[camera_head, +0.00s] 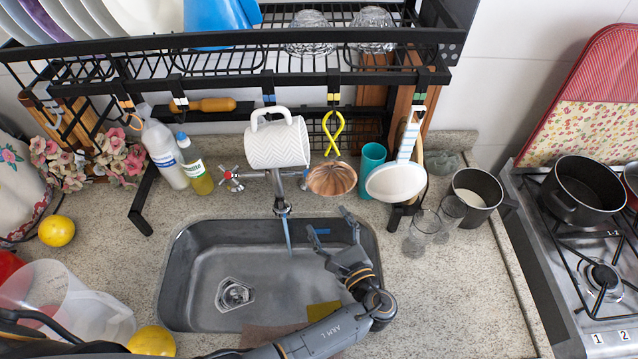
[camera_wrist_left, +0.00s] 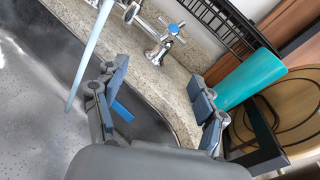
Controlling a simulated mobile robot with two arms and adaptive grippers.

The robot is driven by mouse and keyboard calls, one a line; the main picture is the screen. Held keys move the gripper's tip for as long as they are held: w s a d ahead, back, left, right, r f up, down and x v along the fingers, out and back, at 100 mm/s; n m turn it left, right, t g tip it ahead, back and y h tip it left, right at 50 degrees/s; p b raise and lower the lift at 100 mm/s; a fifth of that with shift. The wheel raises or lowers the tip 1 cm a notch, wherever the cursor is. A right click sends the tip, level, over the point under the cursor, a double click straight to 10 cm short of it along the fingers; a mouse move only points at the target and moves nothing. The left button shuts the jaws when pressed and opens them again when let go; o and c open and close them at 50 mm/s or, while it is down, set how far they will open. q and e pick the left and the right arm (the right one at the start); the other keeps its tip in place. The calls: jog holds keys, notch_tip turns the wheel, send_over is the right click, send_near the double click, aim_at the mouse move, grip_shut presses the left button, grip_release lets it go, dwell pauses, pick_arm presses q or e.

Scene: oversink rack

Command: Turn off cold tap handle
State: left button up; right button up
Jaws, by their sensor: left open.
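The cold tap handle (camera_wrist_left: 173,28), a chrome cross with a blue cap, shows in the left wrist view, above and beyond my fingers. In the head view I cannot make it out clearly behind the hanging mug and copper ladle. A bluish stream of water (camera_head: 287,235) falls from the faucet (camera_head: 281,190) into the sink; the stream (camera_wrist_left: 90,52) also shows in the left wrist view. My left gripper (camera_head: 331,226) is open and empty over the sink's back right part, apart from the handle; its fingers (camera_wrist_left: 160,95) are spread. My right gripper is not in view.
A red-capped tap handle (camera_head: 230,178) is left of the faucet. A white mug (camera_head: 277,143) and copper ladle (camera_head: 331,179) hang from the black rack (camera_head: 250,60) above. A teal cup (camera_head: 372,158), white pan (camera_head: 396,182) and glasses (camera_head: 421,226) stand or hang to the right.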

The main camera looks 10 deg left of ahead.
pick_arm(q)
jog(key=shift+m+t, duration=0.4)
jog(key=shift+m, duration=0.1)
jog(key=b+x, duration=0.1)
jog(key=x, duration=0.7)
jog(key=d+r+b+x, duration=0.1)
jog(key=x, duration=0.3)
jog(key=shift+w+a+b, duration=0.15)
jog(key=shift+w+b, duration=0.15)
jog(key=shift+w, duration=0.25)
jog(key=shift+w+a, duration=0.25)
jog(key=shift+w, duration=0.25)
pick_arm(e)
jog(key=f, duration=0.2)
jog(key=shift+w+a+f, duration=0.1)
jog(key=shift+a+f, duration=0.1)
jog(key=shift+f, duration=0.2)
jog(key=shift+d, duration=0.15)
